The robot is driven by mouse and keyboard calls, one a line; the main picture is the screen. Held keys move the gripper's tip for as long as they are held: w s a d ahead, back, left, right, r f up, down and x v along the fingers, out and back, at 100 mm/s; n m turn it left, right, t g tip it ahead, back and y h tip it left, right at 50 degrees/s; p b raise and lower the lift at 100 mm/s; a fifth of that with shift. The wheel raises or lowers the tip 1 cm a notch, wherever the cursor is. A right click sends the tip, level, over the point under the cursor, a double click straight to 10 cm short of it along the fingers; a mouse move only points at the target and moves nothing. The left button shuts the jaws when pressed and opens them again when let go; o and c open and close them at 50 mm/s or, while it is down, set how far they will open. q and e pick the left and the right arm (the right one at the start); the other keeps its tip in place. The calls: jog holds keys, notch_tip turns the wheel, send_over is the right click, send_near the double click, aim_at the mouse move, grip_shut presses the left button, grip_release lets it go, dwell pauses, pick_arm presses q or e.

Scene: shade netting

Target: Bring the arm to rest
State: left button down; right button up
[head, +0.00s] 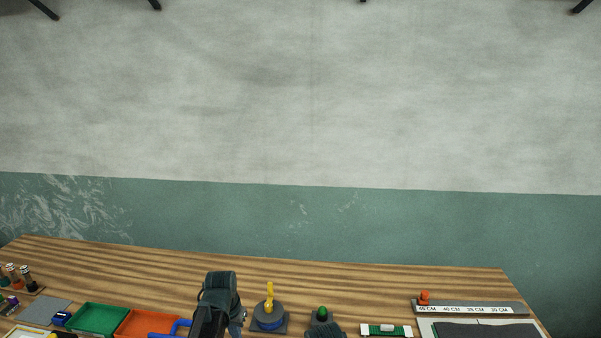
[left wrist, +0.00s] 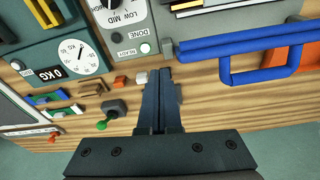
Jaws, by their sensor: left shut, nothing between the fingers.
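My left arm rises over the near middle of the wooden table in the head view, and its fingers cannot be made out there. In the left wrist view my left gripper (left wrist: 160,78) is shut and empty, its two dark fingers together above the wood. A blue handle (left wrist: 240,38) lies to the right of the fingers, apart from them. My right gripper cannot be made out in either view.
The left wrist view shows a 0 KG dial scale (left wrist: 72,58) and a knob box (left wrist: 125,20). The head view shows a green tray (head: 97,304), an orange tray (head: 150,313), a yellow-topped device (head: 268,321) and a CM-marked strip (head: 467,309). The table's back strip is clear.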

pick_arm(q)
jog(key=s+d+f+g+y+b, duration=0.1)
jog(key=s+d+f+b, duration=0.2)
jog(key=s+d, duration=0.3)
jog(key=s+d+f+m+g+b, duration=0.1)
jog(key=s+d+f+b, duration=0.2)
jog(key=s, duration=1)
jog(key=d+f, duration=0.2)
jog(key=d, duration=0.2)
jog(key=shift+d+f+m+y, duration=0.15)
jog(key=shift+f+m+y, duration=0.15)
jog(key=shift+y, duration=0.1)
pick_arm(e)
notch_tip(320, 180, down, 8)
jog(key=shift+f, duration=0.15)
